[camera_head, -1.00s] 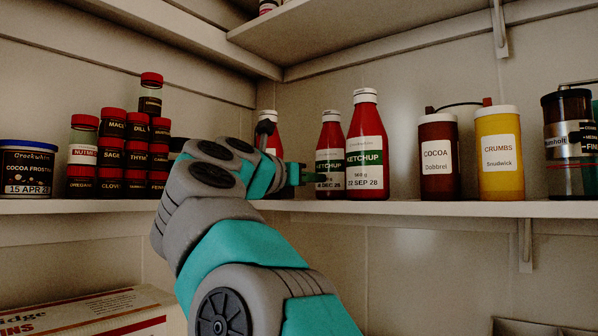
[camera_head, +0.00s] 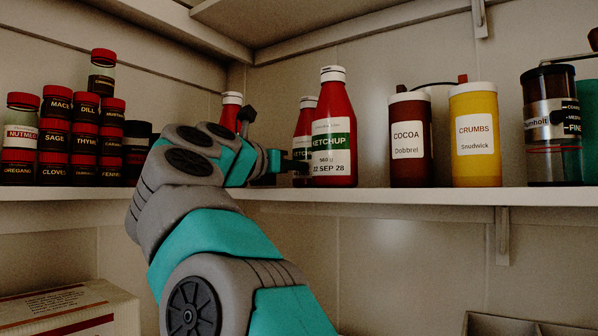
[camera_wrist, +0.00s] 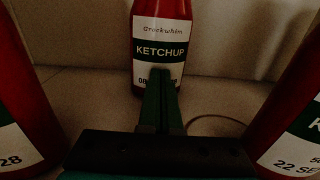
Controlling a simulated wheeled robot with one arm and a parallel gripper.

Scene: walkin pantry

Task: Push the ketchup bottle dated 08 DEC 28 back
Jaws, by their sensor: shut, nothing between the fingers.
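The red ketchup bottle with the partly covered date "08 … 28" (camera_wrist: 160,35) stands upright, straight ahead in the wrist view. In the head view it is the middle bottle (camera_head: 303,118), partly hidden behind the ketchup bottle dated 22 SEP 28 (camera_head: 333,120). My gripper (camera_wrist: 160,76) is shut and empty. Its fingertips cover the middle of the date and appear to be at the label; I cannot tell whether they touch. In the head view the gripper (camera_head: 300,165) reaches in from the left at label height.
Another ketchup bottle (camera_wrist: 22,100) flanks my gripper on the left, and the 22 SEP bottle (camera_wrist: 296,120) on the right, both close. Spice jars (camera_head: 70,130) are stacked at left. A cocoa bottle (camera_head: 410,165) and a crumbs bottle (camera_head: 474,165) stand right on the shelf (camera_head: 400,197).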

